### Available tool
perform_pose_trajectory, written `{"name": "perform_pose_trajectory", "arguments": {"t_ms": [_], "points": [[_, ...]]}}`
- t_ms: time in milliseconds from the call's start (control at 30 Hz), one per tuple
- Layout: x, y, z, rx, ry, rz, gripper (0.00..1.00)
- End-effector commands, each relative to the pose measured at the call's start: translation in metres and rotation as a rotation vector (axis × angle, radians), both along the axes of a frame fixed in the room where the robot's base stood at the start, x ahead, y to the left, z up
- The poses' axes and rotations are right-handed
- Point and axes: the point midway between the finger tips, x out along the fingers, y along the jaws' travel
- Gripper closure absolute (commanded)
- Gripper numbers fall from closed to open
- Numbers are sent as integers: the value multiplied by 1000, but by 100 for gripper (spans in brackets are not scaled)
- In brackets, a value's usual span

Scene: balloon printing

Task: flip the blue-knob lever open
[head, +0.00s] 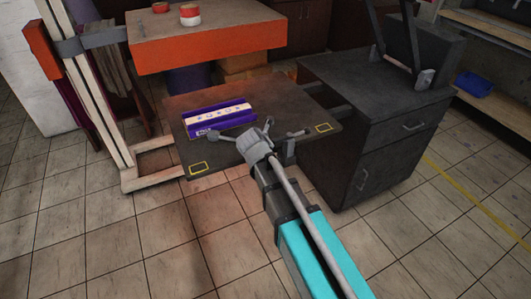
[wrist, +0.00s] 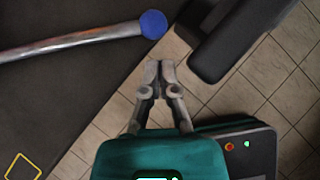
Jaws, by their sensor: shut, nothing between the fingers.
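The blue knob (wrist: 153,24) is at the end of a grey metal lever (wrist: 75,42), which runs in from the left in the wrist view. My gripper (wrist: 160,65) is shut and empty, its two fingertips together just below the knob in the picture. A small gap shows between the tips and the knob; I cannot tell the height difference. In the head view my arm reaches to the dark platform, and my wrist hides part of it. The knob's blue colour cannot be made out there.
The dark platform (head: 240,152) bears a purple box (head: 219,118) and yellow square marks. An orange-sided press (head: 210,48) overhangs its back. A dark cabinet (head: 385,125) stands to the right. In the wrist view a dark block (wrist: 232,42) lies right of the knob, with tiled floor below.

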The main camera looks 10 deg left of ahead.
Motion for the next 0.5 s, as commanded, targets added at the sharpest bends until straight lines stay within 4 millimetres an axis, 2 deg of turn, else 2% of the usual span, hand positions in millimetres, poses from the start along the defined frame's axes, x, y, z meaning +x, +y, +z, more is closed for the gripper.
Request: {"name": "perform_pose_trajectory", "arguments": {"t_ms": [267, 500], "points": [[-2, -1, 1, 1, 0, -1, 100], [-16, -3, 5, 1, 0, -1, 100]]}}
